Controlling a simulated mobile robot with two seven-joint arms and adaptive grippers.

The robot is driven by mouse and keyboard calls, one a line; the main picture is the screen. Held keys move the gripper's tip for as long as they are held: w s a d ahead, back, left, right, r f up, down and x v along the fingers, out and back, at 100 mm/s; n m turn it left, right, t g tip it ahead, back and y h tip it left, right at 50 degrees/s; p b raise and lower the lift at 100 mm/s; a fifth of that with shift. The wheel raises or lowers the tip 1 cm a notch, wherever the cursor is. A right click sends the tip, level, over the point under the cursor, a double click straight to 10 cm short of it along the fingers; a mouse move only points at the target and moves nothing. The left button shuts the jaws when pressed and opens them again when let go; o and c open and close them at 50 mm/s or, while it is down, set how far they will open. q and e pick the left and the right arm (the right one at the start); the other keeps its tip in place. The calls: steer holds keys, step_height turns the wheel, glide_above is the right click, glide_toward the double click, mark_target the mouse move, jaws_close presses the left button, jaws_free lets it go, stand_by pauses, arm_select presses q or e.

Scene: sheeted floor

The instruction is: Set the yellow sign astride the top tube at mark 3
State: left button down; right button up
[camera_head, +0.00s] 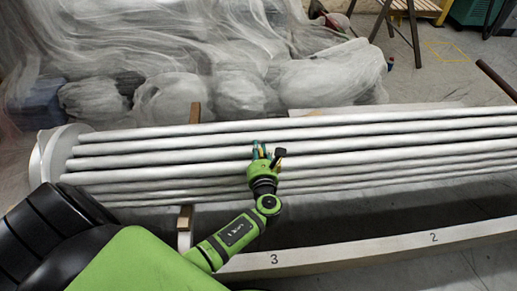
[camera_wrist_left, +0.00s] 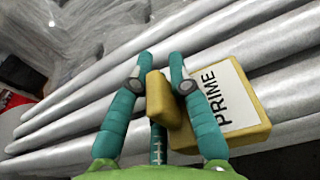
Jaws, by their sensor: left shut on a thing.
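My left gripper (camera_head: 262,151) is over the middle of the silver tubes (camera_head: 380,147) in the head view. In the left wrist view its teal fingers (camera_wrist_left: 160,82) are shut on the yellow sign (camera_wrist_left: 252,138). The sign has a white face lettered PRIME and a thick yellow edge; it lies tilted above the tubes. I cannot tell whether it touches them. In the head view the sign is mostly hidden by the gripper. Mark 3 (camera_head: 274,259) is printed on the pale front beam, just right of my left forearm. My right gripper is not in view.
Mark 2 (camera_head: 434,237) is further right on the beam. A round white end piece (camera_head: 62,152) stands at the tubes' left ends. Translucent sheeting (camera_head: 190,60) is heaped behind. A stool (camera_head: 400,18) stands at the back right.

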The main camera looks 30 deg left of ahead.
arm_select(q)
steer(key=shift+f, duration=0.3)
steer(key=shift+f, duration=0.15)
stand_by(0.3)
steer(key=c, duration=1.1)
jaws_free()
steer(key=shift+s, duration=0.1)
steer(key=shift+d+f, duration=0.1)
steer(key=shift+s, duration=0.1)
steer(key=r+v, duration=0.1)
steer(key=v, duration=1)
steer(key=shift+d, duration=0.4)
steer(key=shift+s+r, duration=0.1)
steer(key=shift+s, duration=0.05)
